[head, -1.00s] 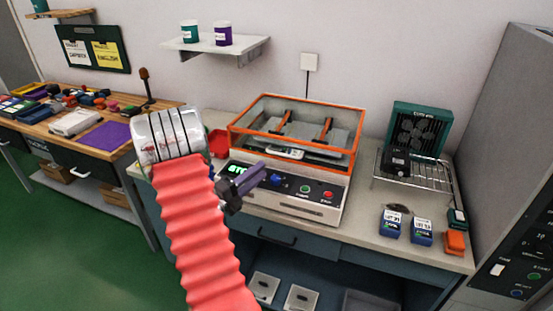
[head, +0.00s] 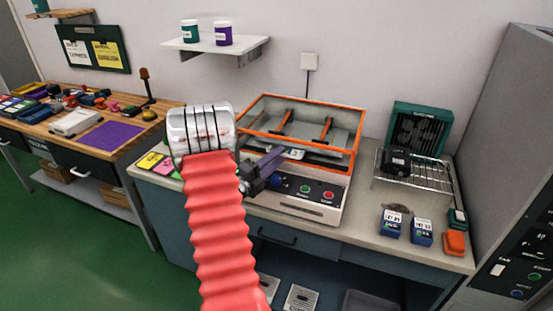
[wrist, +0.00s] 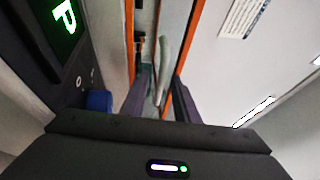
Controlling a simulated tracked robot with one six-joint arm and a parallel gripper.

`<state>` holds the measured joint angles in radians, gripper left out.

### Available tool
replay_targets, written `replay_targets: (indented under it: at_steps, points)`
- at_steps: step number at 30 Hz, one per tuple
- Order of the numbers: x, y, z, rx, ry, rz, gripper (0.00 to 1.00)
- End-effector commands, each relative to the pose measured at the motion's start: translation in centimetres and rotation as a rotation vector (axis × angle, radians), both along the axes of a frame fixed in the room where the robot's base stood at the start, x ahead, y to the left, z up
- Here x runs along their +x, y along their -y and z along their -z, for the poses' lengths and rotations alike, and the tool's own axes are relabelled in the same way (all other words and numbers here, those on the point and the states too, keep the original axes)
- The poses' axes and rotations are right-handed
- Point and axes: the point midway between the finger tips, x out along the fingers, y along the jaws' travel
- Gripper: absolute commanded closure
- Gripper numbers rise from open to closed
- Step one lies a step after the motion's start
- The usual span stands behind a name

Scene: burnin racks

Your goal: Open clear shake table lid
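The shake table (head: 300,205) stands on the grey bench, with a row of buttons on its front panel. Its clear lid (head: 362,130) has an orange frame and looks closed; my arm hides its left front part. My gripper (head: 282,153) is at the front of the lid, above the panel. In the wrist view, the two dark purple fingers of my gripper (wrist: 160,85) are apart. A pale green bar (wrist: 163,55) and orange frame edges show between and beside them. I cannot tell whether the fingers touch either.
A wire rack (head: 425,172) with a black device and a green fan unit stands to the right. Blue containers (head: 391,224) and an orange one (head: 454,243) are at the bench's front right. A wall shelf (head: 216,46) holds two cups. A tall grey cabinet (head: 510,130) is far right.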

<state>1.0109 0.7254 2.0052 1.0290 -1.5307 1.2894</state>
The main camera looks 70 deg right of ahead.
Motion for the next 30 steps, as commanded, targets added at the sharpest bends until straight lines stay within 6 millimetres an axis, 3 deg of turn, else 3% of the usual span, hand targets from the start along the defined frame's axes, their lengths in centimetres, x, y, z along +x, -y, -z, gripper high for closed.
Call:
replay_targets:
  at_steps: [12,30]
  points:
    - [-0.01,-0.02,0.02,0.000,0.000,0.000,1.00]
    - [-0.09,-0.02,0.04,0.005,0.001,0.001,1.00]
